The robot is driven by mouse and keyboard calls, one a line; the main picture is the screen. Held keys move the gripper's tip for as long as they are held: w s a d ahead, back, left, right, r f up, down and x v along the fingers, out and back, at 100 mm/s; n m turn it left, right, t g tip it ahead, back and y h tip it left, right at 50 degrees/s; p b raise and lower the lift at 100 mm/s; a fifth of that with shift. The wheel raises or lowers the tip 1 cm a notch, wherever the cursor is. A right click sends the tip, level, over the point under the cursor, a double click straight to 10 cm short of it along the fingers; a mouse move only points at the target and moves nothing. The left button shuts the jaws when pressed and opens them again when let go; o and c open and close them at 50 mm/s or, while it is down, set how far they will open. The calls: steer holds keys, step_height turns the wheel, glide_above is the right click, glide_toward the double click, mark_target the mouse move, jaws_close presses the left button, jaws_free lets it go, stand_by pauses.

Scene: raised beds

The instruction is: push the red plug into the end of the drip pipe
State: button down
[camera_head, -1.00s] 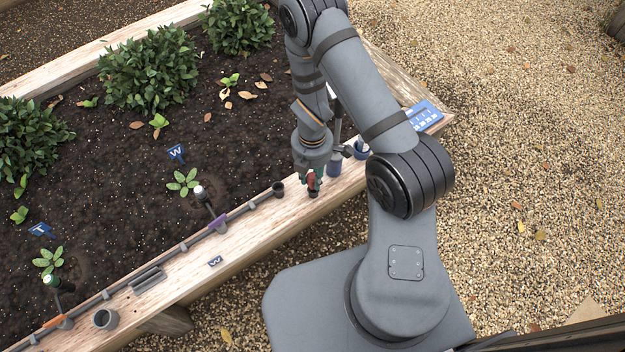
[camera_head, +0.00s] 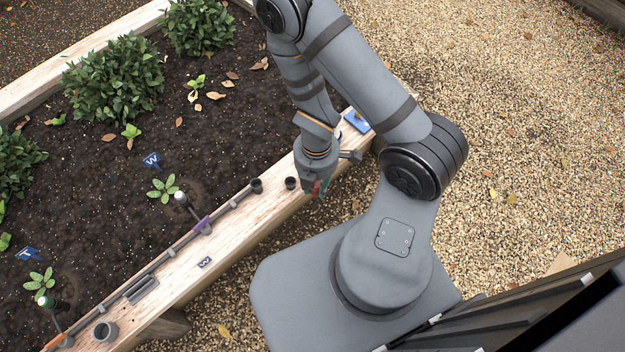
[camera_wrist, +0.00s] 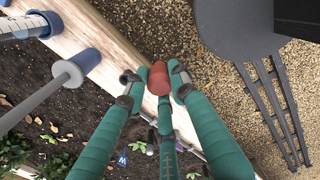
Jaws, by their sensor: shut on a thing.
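My gripper (camera_head: 316,192), with green fingers, is shut on the red plug (camera_wrist: 158,78). The plug sits between the fingertips in the wrist view, and a bit of red shows in the head view. In the head view my gripper is over the outer edge of the wooden bed rim, right of a small dark cup (camera_head: 291,183). The grey drip pipe (camera_head: 165,255) runs along the rim. Its right end seems to be at a dark round fitting (camera_head: 257,186), left of the cup and apart from the plug. The pipe's opening is too small to make out.
The wooden rim (camera_head: 225,240) also carries a grey cup (camera_head: 105,331) and grey clips (camera_head: 141,289). A blue-capped tool (camera_wrist: 84,62) and a blue thing (camera_head: 357,121) are near my arm. Gravel lies outside the bed; seedlings and bushes grow inside.

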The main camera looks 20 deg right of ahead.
steer(key=shift+r+p, duration=1.35)
steer(key=shift+r, duration=0.3)
steer(key=shift+f, duration=0.1)
